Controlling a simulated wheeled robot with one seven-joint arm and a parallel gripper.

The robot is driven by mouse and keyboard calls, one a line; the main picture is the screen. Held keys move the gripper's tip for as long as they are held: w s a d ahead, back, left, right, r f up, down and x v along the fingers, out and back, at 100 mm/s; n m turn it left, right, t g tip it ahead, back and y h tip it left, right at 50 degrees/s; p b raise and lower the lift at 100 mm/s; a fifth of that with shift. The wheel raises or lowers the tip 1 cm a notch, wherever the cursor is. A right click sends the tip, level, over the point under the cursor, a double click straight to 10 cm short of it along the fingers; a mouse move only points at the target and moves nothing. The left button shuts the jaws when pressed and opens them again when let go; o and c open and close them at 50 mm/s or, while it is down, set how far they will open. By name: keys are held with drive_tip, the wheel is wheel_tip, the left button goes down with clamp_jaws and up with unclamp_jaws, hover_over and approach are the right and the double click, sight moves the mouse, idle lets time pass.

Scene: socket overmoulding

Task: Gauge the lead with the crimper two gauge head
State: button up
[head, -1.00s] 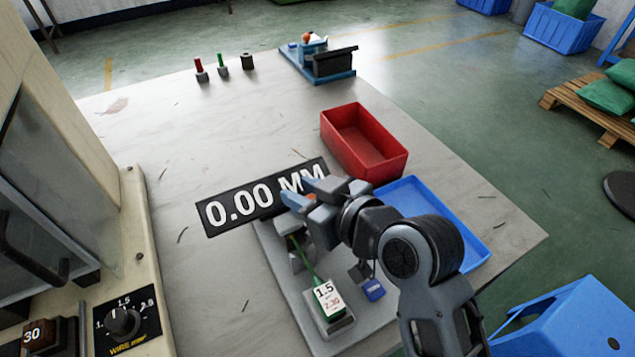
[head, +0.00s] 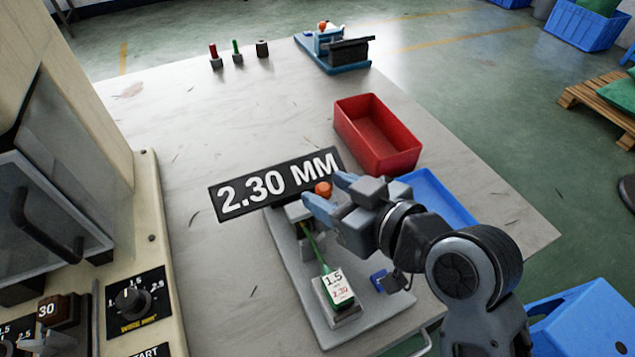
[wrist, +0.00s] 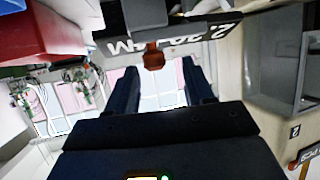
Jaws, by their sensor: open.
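The gauge display (head: 277,184) reads 2.30 MM at the back of a grey gauge base (head: 285,268). A grey gauge head (head: 296,211) with an orange knob (head: 323,188) sits before it. The green lead (head: 314,247) runs from under the head to a tag (head: 338,287) marked 1.5 and 2.30, on a small grey block. My gripper (head: 328,193) is open and empty with its fingertips close to the knob. In the wrist view the knob (wrist: 153,57) shows beyond the spread fingers; I cannot tell whether they touch it. The lead's end is hidden under the head.
A red bin (head: 378,134) stands behind my gripper, with a blue tray (head: 434,197) partly behind my arm. A blue fixture (head: 333,55) and several small posts stand at the back. A machine with a wire-size dial (head: 132,299) is at left. The tabletop left of the base is clear.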

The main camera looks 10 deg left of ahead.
drive_tip(key=shift+v, duration=1.55)
drive_tip(key=s+d+f+m, duration=0.1)
drive_tip(key=d, duration=0.1)
drive_tip(key=s+d+f+m+t+h, duration=0.1)
drive_tip(key=d+f, duration=0.1)
drive_tip(key=s+d+f+m+h, duration=0.1)
drive_tip(key=s+d+f, duration=0.1)
drive_tip(key=shift+d+t, duration=0.15)
drive_tip(key=shift+t, duration=0.25)
drive_tip(key=s+d+f+m+t+h, duration=0.2)
drive_tip(key=s+d+f+m+h, duration=0.15)
drive_tip(key=s+d, duration=0.5)
drive_tip(key=s+d+r+m+t+h+p, duration=0.1)
drive_tip(key=s+d+r+h, duration=0.1)
drive_tip(key=s, duration=0.7)
drive_tip(key=s+d+r+m+t+h, duration=0.1)
drive_tip(key=s+d+r+m+h, duration=0.1)
drive_tip(key=s+d+r, duration=0.3)
drive_tip(key=s, duration=0.4)
drive_tip(key=shift+s+d+r+h+p, duration=0.2)
drive_tip(key=shift+r+h+p, duration=0.15)
